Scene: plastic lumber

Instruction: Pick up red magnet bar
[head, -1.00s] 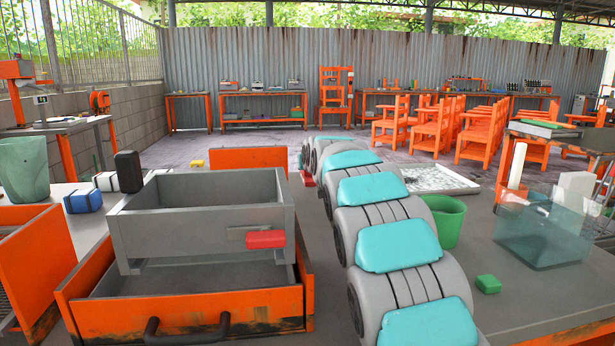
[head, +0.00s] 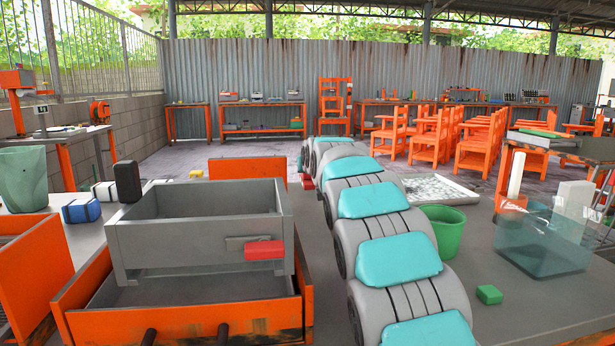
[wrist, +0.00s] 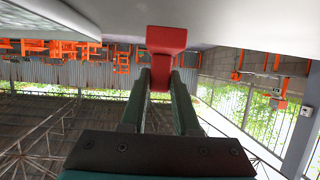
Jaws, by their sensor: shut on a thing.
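In the wrist view, which is upside down, my gripper (wrist: 160,82) has its two dark green fingers closed on a red piece (wrist: 166,42), which I take for the red magnet bar. It sticks out past the fingertips, close to a pale surface. In the head view a bit of red (head: 308,184) shows at the far end of my arm; the fingers there are hidden behind the arm. Another red block (head: 265,250) with a grey plate is on the front of the grey box.
The grey box (head: 150,240) sits in an orange drawer (head: 180,322) left of my arm. Right of it are a green bucket (head: 443,228), a green block (head: 489,294) and a clear bin (head: 540,242). A black case (head: 127,181) stands left. Orange chairs (head: 428,140) stand behind.

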